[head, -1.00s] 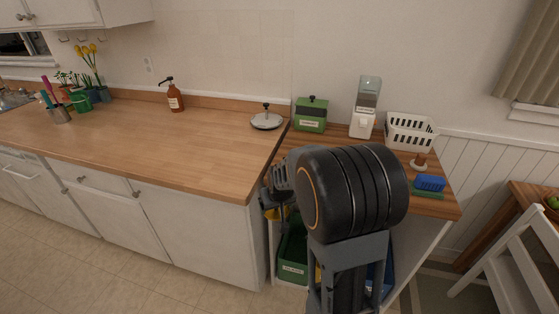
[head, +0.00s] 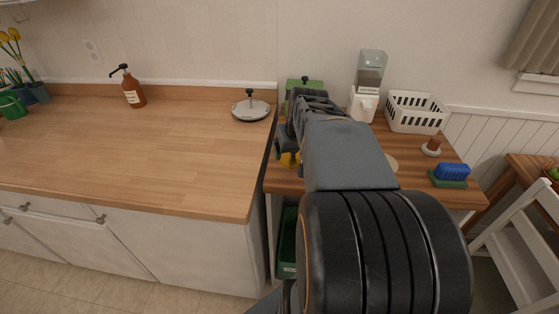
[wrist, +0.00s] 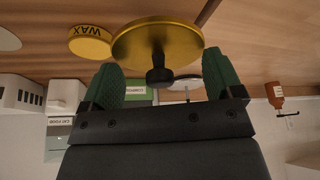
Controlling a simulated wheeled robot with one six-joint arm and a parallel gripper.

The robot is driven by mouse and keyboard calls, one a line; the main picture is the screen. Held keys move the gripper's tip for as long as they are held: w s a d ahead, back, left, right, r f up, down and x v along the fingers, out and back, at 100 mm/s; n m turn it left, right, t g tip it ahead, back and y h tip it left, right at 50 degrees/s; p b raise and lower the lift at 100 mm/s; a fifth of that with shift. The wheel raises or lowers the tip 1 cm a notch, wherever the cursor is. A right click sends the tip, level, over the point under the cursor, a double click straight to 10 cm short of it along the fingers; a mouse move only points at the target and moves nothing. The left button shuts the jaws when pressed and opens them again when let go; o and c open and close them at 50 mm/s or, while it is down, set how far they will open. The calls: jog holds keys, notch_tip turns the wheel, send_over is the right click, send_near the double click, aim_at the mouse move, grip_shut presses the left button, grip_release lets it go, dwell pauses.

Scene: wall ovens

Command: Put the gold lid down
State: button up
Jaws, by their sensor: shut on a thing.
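The gold lid (wrist: 150,32) is a round gold disc with a black knob, between my gripper's two green finger pads in the wrist view. My gripper (wrist: 161,64) is shut on the lid, with the pads at its opposite edges. In the head view my gripper (head: 286,146) is at the left front part of the lower wooden counter, and only a little of the lid shows under it. Wood lies close beyond the lid. I cannot tell whether the lid touches it.
A yellow WAX tin (wrist: 90,42) stands close beside the lid. A green box (head: 304,84), food dispenser (head: 367,88), white basket (head: 415,113) and blue brush (head: 452,172) occupy the lower counter (head: 420,153). A silver lid (head: 251,110) rests on the higher left counter (head: 150,150), which is mostly clear.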

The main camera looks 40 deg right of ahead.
send_over(281, 166)
jog(key=s, duration=0.2)
jog(key=f, duration=0.4)
jog(key=a+f, duration=0.1)
jog(key=f, duration=0.1)
jog(key=shift+w+f, duration=0.1)
jog(key=shift+w+d+f, duration=0.1)
jog(key=shift+w+f, duration=0.05)
jog(key=shift+f, duration=0.75)
jog(key=shift+w+f, duration=0.1)
jog(key=shift+f, duration=0.8)
jog(key=shift+f+b, duration=0.15)
jog(key=shift+b, duration=0.15)
jog(key=o, duration=0.7)
